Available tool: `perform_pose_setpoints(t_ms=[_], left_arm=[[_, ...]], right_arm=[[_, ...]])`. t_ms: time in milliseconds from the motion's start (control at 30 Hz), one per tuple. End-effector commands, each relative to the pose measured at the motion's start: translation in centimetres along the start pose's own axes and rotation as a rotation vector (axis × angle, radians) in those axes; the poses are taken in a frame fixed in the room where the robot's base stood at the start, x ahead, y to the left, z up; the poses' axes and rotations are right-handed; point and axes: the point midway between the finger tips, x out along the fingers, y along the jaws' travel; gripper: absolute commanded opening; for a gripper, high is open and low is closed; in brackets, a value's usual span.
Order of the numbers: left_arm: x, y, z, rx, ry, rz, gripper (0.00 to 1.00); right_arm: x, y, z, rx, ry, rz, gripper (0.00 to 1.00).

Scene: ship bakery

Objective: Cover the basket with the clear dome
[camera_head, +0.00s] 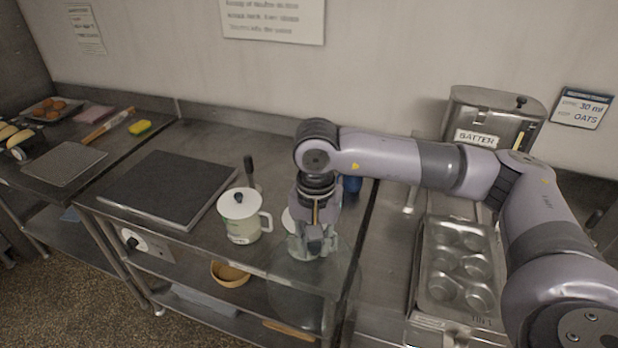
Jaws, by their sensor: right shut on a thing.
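My right gripper (316,252) points down over the front edge of the middle counter, shut on the top of the clear dome (297,292). The dome is see-through and its outline is faint; it hangs below the gripper, in front of the counter edge in the picture. A tan, round, open vessel (230,274), perhaps the basket, sits on the shelf under the counter, left of the dome and apart from it. Its weave is too small to make out. My left gripper is not in view.
A white-lidded pot (241,217) stands on the counter just left of my right gripper. A dark flat plate (169,187) lies farther left. A muffin tin (458,268) and a batter container (491,120) are at right. The counter behind the pot is mostly clear.

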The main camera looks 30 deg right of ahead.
Motion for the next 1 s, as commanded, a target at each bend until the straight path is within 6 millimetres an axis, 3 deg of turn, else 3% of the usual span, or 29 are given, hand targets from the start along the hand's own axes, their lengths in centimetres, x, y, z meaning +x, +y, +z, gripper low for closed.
perform_pose_setpoints(t_ms=[33, 200, 567, 1000], left_arm=[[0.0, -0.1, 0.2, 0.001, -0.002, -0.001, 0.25], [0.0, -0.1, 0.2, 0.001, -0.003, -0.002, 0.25], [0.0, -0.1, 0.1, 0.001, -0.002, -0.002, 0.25], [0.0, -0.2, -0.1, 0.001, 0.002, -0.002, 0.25]], right_arm=[[2.4, 0.9, 1.7, -0.106, -0.006, 0.006, 0.0], [7.7, 2.3, 5.3, -0.375, -0.004, 0.002, 0.0], [15.5, 4.6, 10.5, -0.764, -0.003, 0.001, 0.0], [15.5, 4.1, 10.7, -0.78, 0.002, -0.009, 0.0]])
